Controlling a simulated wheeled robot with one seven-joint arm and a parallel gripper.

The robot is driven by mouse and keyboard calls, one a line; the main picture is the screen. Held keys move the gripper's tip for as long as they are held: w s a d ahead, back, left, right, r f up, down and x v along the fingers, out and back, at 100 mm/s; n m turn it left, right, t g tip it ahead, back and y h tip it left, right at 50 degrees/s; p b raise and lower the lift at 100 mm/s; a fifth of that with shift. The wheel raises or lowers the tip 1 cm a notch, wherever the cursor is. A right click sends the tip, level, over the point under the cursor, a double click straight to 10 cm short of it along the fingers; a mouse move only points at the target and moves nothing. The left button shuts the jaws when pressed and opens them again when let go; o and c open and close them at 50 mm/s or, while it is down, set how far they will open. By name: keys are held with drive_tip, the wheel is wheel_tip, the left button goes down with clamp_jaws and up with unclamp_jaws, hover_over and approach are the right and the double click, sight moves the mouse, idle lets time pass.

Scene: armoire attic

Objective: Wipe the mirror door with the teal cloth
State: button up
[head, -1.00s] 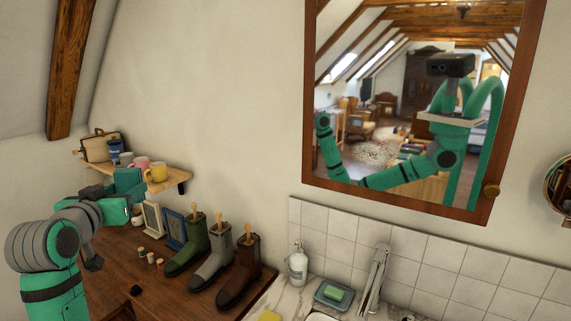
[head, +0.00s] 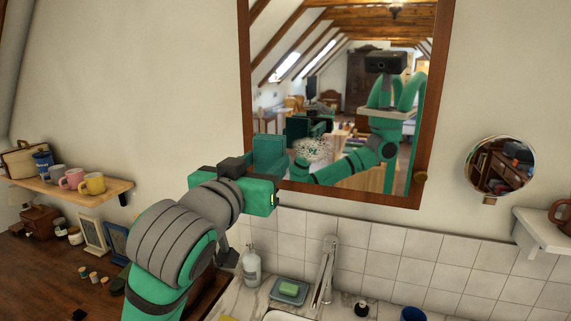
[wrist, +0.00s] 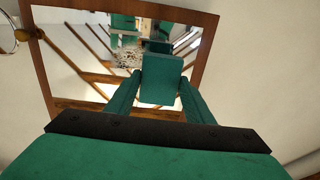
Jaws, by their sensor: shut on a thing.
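The mirror door (head: 344,40) hangs on the wall in a brown wooden frame, with a round knob (head: 420,177) at its lower right. A pale speckled patch (head: 313,150) shows on the lower left of the glass; it also shows in the wrist view (wrist: 127,57). My gripper (head: 264,172) is at the mirror's lower left corner. It is shut on the teal cloth (wrist: 160,82), which looks like a folded square between the fingers. In the head view the cloth (head: 268,152) overlaps the frame's left edge. Its reflection appears apart from it, so it seems clear of the glass.
Below are a tiled backsplash (head: 390,258), a tap (head: 325,270), a soap bottle (head: 251,266) and a soap dish (head: 287,291). A round mirror (head: 499,166) is at right. A shelf with mugs (head: 115,190) is at left.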

drive_tip(key=shift+s+d, duration=0.1)
drive_tip(key=shift+d, duration=0.7)
drive_tip(key=shift+x, duration=2.9)
drive_tip(key=shift+x, duration=1.2)
drive_tip(key=shift+d, duration=0.15)
drive_tip(key=shift+s+d+f, duration=0.1)
drive_tip(key=shift+s+d, duration=0.45)
drive_tip(key=shift+d, duration=1.15)
drive_tip(key=shift+s+d+r, duration=0.1)
drive_tip(key=shift+s+d, duration=0.5)
drive_tip(key=shift+d, duration=1.1)
drive_tip(key=shift+s+d+f, duration=0.1)
drive_tip(key=shift+s+d, duration=0.45)
drive_tip(key=shift+d, duration=1.15)
drive_tip(key=shift+a, duration=0.1)
drive_tip(key=shift+w+a, duration=0.35)
drive_tip(key=shift+a, duration=0.8)
drive_tip(key=shift+w+a, duration=0.35)
drive_tip(key=shift+a, duration=0.8)
drive_tip(key=shift+w+a, duration=0.4)
drive_tip(key=shift+a, duration=0.75)
drive_tip(key=shift+w+a, duration=0.35)
drive_tip(key=shift+a, duration=0.5)
drive_tip(key=shift+w+a, duration=0.35)
drive_tip(key=shift+a, duration=0.5)
